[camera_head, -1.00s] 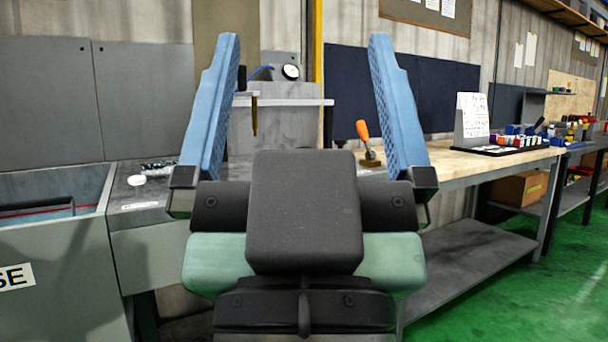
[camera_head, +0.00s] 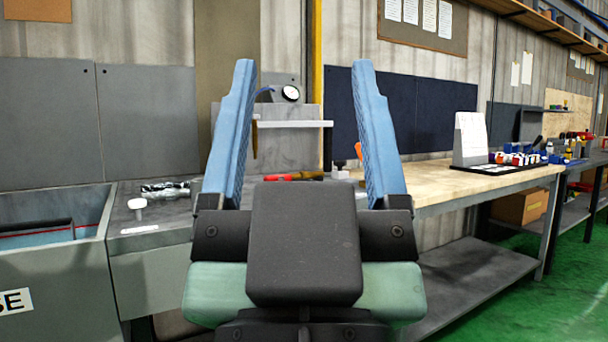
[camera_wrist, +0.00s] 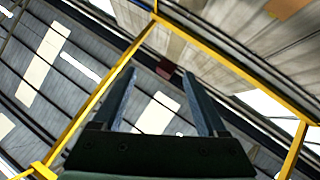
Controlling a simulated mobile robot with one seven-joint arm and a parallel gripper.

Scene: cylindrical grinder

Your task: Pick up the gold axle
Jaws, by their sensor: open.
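My gripper (camera_head: 302,65) points upward in the middle of the head view, its two blue fingers apart with nothing held between them. In the wrist view my gripper (camera_wrist: 159,73) is also open and faces the ceiling. A thin gold-brown upright piece (camera_head: 254,138) shows between the fingers in the head view, in front of the grey block at the back, below the level of its light ledge. I cannot tell for sure whether it is the gold axle. It is well beyond the fingers, and its lower end is partly hidden. No other gold axle is clear.
A grey machine bed with a white knob (camera_head: 137,205) stands at the left, beside an open trough (camera_head: 50,215). A wooden-topped bench (camera_head: 455,178) runs to the right, with a white stand (camera_head: 469,138). Red-handled tools (camera_head: 292,176) lie behind my gripper.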

